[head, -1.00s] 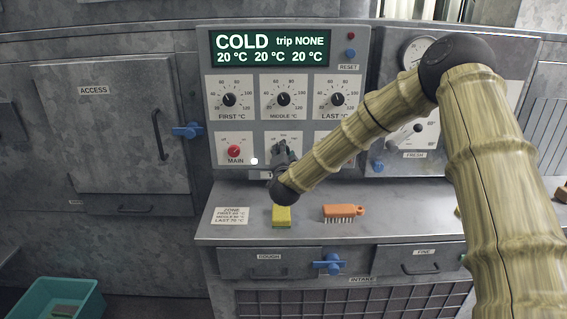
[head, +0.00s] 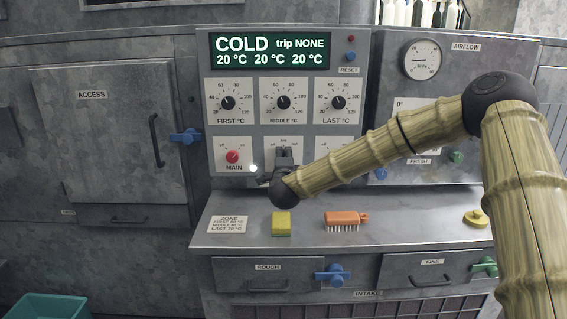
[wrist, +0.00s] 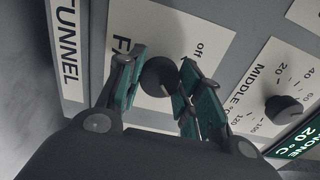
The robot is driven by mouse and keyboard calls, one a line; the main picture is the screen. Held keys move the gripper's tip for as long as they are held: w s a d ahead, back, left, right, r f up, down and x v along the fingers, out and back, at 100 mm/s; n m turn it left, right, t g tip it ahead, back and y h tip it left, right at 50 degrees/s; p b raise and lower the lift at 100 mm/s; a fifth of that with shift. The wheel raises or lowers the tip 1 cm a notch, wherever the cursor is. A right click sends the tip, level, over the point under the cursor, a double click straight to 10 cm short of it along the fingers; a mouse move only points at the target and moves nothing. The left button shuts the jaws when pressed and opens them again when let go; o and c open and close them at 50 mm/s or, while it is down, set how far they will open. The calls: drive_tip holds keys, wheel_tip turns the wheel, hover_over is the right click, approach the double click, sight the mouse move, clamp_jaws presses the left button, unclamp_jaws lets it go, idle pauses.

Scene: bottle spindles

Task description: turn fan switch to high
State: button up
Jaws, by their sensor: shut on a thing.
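The fan switch is a round dark knob (wrist: 158,77) on a white plate (wrist: 182,37) in the wrist view, with "FA" and "off" readable beside it. My gripper (wrist: 163,62) has one green-padded finger on each side of the knob and is shut on it. In the head view my gripper (head: 282,158) is at the middle lower plate of the panel, right of the red MAIN knob (head: 232,156). It hides the fan knob there, so the knob's pointer setting cannot be told.
Three temperature dials, with the MIDDLE dial (head: 283,102) in the centre, sit above my gripper. The display (head: 270,50) reads COLD, trip NONE. A yellow sponge (head: 281,224) and an orange brush (head: 345,219) lie on the counter (head: 400,235) below my forearm.

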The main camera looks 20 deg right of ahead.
drive_tip(key=shift+f, duration=0.1)
idle(0.3)
drive_tip(key=o, duration=1)
drive_tip(key=shift+d, duration=0.1)
drive_tip(key=shift+o, duration=0.2)
drive_tip(key=shift+s, duration=0.1)
drive_tip(key=v, duration=1.2)
